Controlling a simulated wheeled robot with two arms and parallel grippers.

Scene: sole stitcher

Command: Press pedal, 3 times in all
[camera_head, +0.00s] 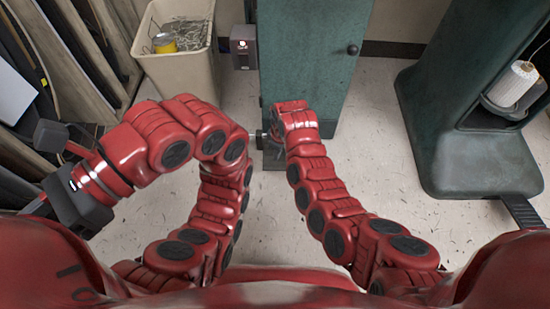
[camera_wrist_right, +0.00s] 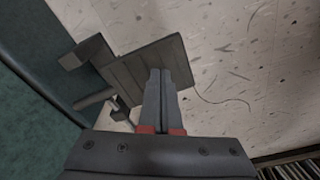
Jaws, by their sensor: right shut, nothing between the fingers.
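The pedal (camera_wrist_right: 128,78), a dark grey ribbed plate on a bracket, shows in the right wrist view beside a green machine base. My right gripper (camera_wrist_right: 160,74) is shut and empty, its fingertips over the right part of the plate. I cannot tell whether they touch it. In the head view my right forearm reaches to the front of the green cabinet, and the arm hides most of the gripper and pedal there. My left gripper (camera_head: 62,200) is at the far left, away from the pedal; its fingers are not clear.
The green cabinet (camera_head: 315,50) stands ahead with a small switch box (camera_head: 243,47) on its left side. A beige bin (camera_head: 182,75) stands left of it. Dark sheets lean at the left. Another green machine (camera_head: 450,110) with a white spool (camera_head: 513,83) is at the right. Speckled floor is free between.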

